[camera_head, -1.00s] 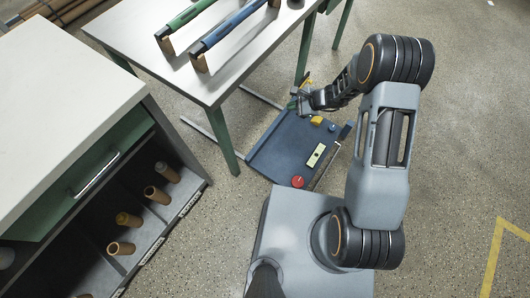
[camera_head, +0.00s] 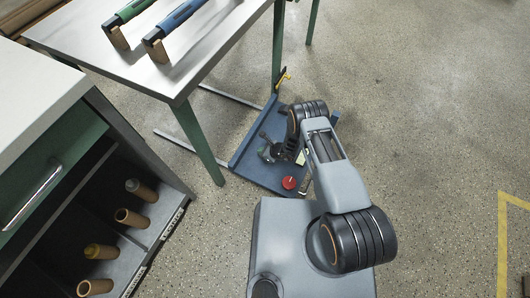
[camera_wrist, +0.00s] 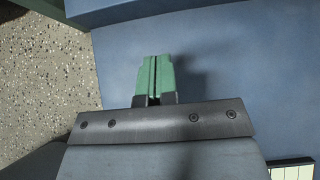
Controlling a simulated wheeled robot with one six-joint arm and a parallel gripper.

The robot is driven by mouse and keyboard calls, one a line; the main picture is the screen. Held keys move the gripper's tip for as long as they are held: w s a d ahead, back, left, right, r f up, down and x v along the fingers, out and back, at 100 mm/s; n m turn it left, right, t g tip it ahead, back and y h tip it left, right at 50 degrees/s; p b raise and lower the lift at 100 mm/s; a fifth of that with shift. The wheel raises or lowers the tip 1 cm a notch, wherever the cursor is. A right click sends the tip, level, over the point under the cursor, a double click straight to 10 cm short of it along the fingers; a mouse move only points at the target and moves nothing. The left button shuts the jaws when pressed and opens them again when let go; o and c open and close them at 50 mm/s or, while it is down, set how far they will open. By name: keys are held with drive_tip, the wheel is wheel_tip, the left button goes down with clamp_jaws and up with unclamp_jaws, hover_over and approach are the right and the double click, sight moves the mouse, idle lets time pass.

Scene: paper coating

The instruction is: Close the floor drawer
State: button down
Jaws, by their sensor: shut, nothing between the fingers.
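The cabinet (camera_head: 40,100) stands at the left of the head view. Its green-fronted upper drawer (camera_head: 68,138) has a metal handle (camera_head: 33,197). Beneath, near the floor, is a low bay or drawer (camera_head: 165,240) with a labelled front edge, holding several brown rolls in divided sections. I take this as the floor drawer; how far it stands out I cannot tell.
Speckled floor is free at the right, with a yellow line (camera_head: 503,240). Bare floor separates cabinet and base.

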sight(245, 149)
drive_tip(key=b+x, duration=0.2)
drive_tip(key=x, duration=0.3)
drive_tip(key=shift+f, duration=0.2)
drive_tip(key=a, duration=0.1)
drive_tip(key=w+a+b, duration=0.1)
drive_tip(key=shift+a+r, duration=0.25)
drive_tip(key=shift+a, duration=0.05)
drive_tip(key=shift+w+a+r, duration=0.1)
drive_tip(key=shift+w+a, duration=0.1)
drive_tip(key=shift+a, duration=0.2)
drive_tip(key=shift+a, duration=0.1)
